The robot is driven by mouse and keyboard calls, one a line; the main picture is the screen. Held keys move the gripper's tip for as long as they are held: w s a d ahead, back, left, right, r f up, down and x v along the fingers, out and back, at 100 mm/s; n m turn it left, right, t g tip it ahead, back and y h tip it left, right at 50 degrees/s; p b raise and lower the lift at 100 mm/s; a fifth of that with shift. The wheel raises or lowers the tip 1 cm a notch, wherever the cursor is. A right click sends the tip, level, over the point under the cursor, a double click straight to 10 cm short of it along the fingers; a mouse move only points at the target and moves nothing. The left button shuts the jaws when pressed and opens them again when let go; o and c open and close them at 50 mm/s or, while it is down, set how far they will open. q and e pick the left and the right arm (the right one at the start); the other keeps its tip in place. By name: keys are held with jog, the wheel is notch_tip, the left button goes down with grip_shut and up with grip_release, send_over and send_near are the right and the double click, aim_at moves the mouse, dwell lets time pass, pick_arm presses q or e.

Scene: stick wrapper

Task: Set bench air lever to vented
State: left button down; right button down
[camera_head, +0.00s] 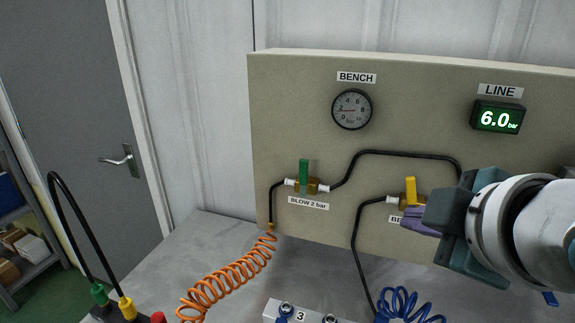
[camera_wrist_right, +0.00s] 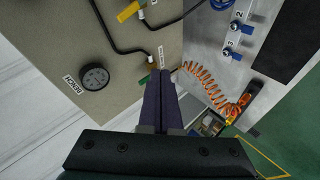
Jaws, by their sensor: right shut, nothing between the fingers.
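The bench air lever (camera_head: 411,190) is yellow and stands upright on a brass valve at the right of the panel. Its label below starts with "BE"; the rest is hidden by my right gripper. The yellow lever also shows at the top of the right wrist view (camera_wrist_right: 128,12). My right gripper (camera_head: 408,220) is shut and empty, its purple fingers just below and right of the yellow lever in the head view; contact cannot be told. In the wrist view its fingers (camera_wrist_right: 160,76) point towards the panel near the other valve. My left gripper is out of view.
A green lever (camera_head: 304,176) labelled BLOW 2 bar stands upright to the left. The BENCH gauge (camera_head: 352,109) and a LINE display (camera_head: 497,117) reading 6.0 bar are above. Black hoses, an orange coil (camera_head: 228,275) and a blue coil (camera_head: 405,306) run around the valves and bench.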

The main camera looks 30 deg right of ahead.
aim_at(407, 189)
jog(key=w+d+f+n+t+h+b, duration=0.45)
jog(key=f+n+b, duration=0.35)
jog(key=b, duration=0.8)
jog(key=w+d+p, duration=0.2)
jog(key=w+d, duration=0.4)
jog(key=d, duration=0.2)
jog(key=shift+w+d+m+y+p, duration=0.2)
jog(key=shift+d+m+y+p, duration=0.1)
jog(key=shift+y+p, duration=0.1)
jog(key=shift+f+t, duration=0.1)
jog(key=shift+t, duration=0.15)
jog(key=shift+s+d+m+t+b, duration=0.15)
jog(key=shift+s+m+b, duration=0.1)
jog(key=shift+m, duration=0.25)
jog(key=shift+s+d+m+t+b, duration=0.1)
jog(key=shift+d+m+t+b, duration=0.1)
jog(key=shift+m, duration=0.3)
jog(key=shift+s+d+r+m+t, duration=0.1)
jog(key=shift+s+r+m+t, duration=0.2)
jog(key=shift+m, duration=0.3)
jog(key=shift+w, duration=0.1)
